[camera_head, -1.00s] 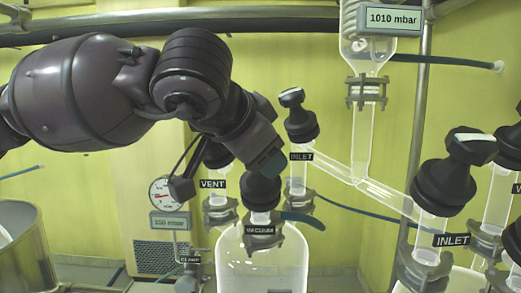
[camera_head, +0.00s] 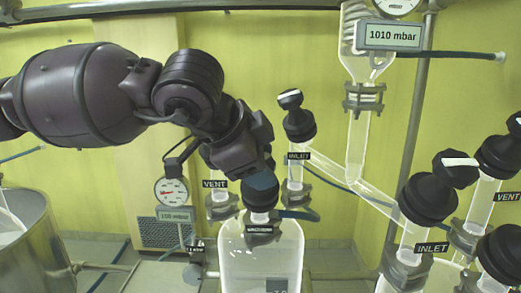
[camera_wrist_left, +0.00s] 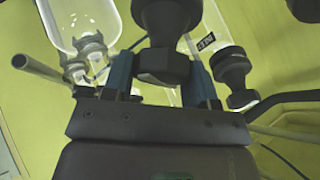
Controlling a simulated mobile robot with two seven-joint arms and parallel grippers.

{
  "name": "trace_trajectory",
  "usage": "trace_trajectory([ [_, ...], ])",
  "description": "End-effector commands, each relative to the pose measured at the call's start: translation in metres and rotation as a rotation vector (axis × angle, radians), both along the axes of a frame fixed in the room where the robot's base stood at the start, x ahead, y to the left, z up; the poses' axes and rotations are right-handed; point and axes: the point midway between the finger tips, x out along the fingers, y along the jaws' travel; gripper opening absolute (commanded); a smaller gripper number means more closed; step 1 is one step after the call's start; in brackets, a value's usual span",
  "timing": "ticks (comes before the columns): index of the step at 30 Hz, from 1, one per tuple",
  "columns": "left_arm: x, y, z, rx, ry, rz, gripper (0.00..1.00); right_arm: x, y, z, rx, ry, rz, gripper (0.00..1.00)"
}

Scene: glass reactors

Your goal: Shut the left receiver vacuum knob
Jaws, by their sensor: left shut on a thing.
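The left receiver (camera_head: 262,258) is a clear glass vessel at the bottom centre of the head view. The knob's handle angle is hard to tell. My right gripper is not in view.
A "VENT" neck (camera_head: 216,205) stands close left and an "INLET" valve (camera_head: 298,122) close right, joined to slanting glass tubing. Another "INLET" valve (camera_head: 428,200) is farther right. A gauge (camera_head: 172,191) and a steel vessel (camera_head: 30,250) are at left.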

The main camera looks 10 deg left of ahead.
Motion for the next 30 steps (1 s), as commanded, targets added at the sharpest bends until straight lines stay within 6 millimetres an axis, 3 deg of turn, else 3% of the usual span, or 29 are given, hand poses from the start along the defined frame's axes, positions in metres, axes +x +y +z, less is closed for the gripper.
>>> trace_trajectory([
  [16, 0.0005, 0.0002, 0.0007, 0.009, -0.001, -0.014, 0.29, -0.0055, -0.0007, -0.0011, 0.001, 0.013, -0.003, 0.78],
  [17, 0.0005, 0.0003, 0.0006, 0.009, -0.001, -0.014, 0.54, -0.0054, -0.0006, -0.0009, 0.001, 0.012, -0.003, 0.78],
  [21, 0.0004, 0.0002, 0.0005, 0.009, -0.001, -0.015, 0.76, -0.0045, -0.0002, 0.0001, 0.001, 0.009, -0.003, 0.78],
  [30, 0.0001, 0.0, -0.0001, 0.008, 0.0, -0.013, 0.78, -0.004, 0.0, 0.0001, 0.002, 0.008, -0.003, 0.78],
])
